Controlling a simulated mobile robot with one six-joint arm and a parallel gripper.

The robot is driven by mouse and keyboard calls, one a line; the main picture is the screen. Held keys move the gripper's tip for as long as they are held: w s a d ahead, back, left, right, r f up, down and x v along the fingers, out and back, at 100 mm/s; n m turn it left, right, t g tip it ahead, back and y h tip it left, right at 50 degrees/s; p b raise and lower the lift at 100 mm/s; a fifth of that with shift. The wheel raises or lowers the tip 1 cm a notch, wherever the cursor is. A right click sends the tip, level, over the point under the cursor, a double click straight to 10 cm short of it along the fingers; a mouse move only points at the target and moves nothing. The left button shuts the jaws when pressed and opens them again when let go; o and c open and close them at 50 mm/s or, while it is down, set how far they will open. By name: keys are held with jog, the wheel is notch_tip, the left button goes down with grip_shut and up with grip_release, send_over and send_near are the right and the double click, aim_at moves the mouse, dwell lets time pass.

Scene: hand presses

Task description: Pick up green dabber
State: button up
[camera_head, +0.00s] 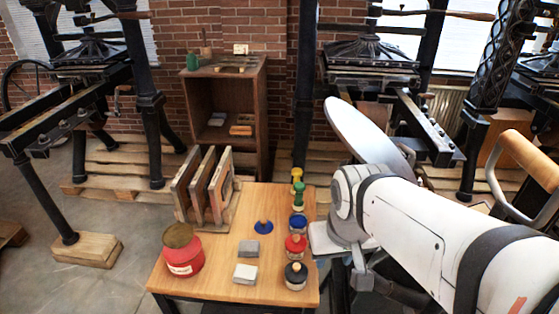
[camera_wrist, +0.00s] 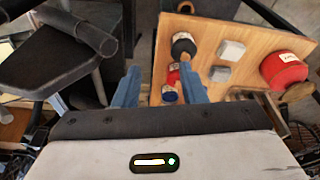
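The green dabber (camera_head: 299,196) stands upright in a row of dabbers along the right edge of the wooden table. It is between a yellow dabber (camera_head: 296,178) behind it and a blue dabber (camera_head: 297,222) in front. My gripper (camera_wrist: 160,86) shows in the wrist view as two blue fingers spread apart with nothing held between them. A blue dabber (camera_wrist: 169,95) and a red dabber (camera_wrist: 173,74) show in the gap between the fingers, beyond them.
Presses and a wooden cabinet (camera_head: 222,100) stand behind.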

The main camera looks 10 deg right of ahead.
jog(key=shift+o, duration=0.7)
jog(key=shift+w, duration=0.2)
jog(key=o, duration=0.3)
jog(key=w+r+m+p, duration=0.1)
jog(key=w+r+p, duration=0.1)
jog(key=w, duration=0.6)
jog(key=shift+w+d+m+h, duration=0.25)
jog(key=shift+d+m+h, duration=0.05)
jog(key=shift+d+m, duration=0.15)
jog(key=m+h+p, duration=0.1)
jog(key=m+p, duration=0.4)
send_over(300, 191)
jog(key=f, duration=0.9)
jog(key=shift+a+f, duration=0.3)
jog(key=shift+w+f, duration=0.2)
jog(key=shift+f, duration=0.05)
jog(key=shift+p+x, duration=0.95)
jog(key=shift+x, duration=2.8)
